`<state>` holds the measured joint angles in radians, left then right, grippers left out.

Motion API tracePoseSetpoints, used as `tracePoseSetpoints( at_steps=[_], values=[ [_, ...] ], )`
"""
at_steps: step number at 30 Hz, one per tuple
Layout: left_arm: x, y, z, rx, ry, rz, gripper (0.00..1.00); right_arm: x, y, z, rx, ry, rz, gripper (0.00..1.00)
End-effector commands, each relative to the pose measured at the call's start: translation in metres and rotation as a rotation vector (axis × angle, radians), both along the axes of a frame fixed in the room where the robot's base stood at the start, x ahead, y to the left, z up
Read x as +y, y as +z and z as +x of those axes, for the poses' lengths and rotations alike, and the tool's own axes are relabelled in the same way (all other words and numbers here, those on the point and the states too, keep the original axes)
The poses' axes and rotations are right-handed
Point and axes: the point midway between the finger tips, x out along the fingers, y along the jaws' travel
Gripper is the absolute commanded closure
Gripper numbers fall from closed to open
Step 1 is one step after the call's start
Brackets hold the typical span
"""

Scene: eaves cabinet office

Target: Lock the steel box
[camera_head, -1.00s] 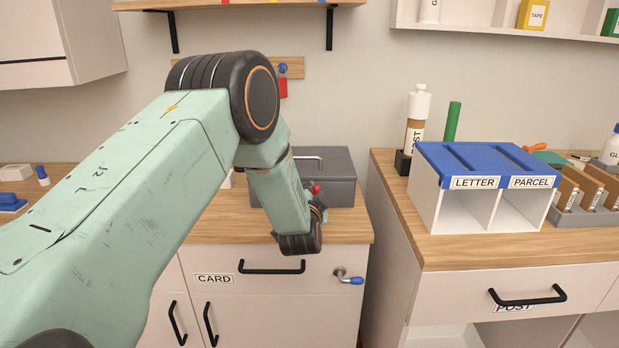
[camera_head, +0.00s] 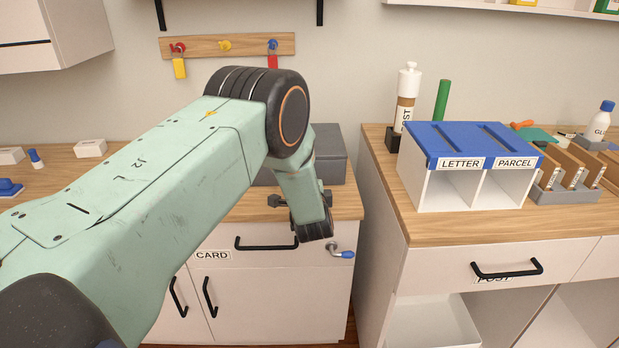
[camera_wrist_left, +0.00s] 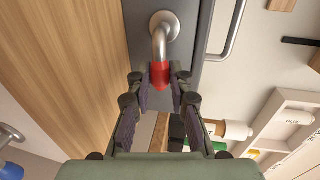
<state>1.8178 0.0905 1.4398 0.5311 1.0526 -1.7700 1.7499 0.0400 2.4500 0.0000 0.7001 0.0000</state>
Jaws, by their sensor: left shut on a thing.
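The grey steel box (camera_head: 333,170) stands on the wooden counter behind my left arm, which hides much of it. In the left wrist view the box (camera_wrist_left: 188,72) has a metal lever (camera_wrist_left: 160,42) with a red tip on a round mount. My left gripper (camera_wrist_left: 160,76) is shut on the red-tipped lever, with one finger on each side of the tip. In the head view the lever is hidden behind my wrist. My right gripper is not in view.
Under the box counter (camera_head: 240,208) is a CARD drawer (camera_head: 266,244) with a blue-tipped lever (camera_head: 343,252) beside it. A blue-topped LETTER and PARCEL sorter (camera_head: 468,150) stands on the right counter. Padlocks, one yellow (camera_head: 179,66), hang on a wall rack.

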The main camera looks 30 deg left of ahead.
Motion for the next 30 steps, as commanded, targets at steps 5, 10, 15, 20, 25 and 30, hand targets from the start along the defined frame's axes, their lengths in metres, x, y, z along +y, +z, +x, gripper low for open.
tracePoseSetpoints(
  at_steps=[5,10,15,20,25,30],
  values=[
    [-0.0015,-0.0022,-0.0001,0.016,-0.004,0.02,1.0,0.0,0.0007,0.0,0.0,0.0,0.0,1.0],
    [-0.0014,-0.0026,-0.0001,0.019,-0.004,0.025,1.0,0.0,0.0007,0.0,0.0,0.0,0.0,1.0],
    [-0.0014,-0.0028,-0.0003,0.018,-0.004,0.024,1.0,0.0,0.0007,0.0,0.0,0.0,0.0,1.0],
    [-0.0012,-0.0028,-0.0004,0.018,-0.003,0.024,0.72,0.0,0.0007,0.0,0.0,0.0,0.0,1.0],
    [-0.0007,-0.0021,-0.0002,0.016,-0.002,0.023,0.57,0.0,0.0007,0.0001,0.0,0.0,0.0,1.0],
    [-0.0004,-0.0017,0.0,0.015,-0.001,0.023,0.57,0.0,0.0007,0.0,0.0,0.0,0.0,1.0]
  ],
)
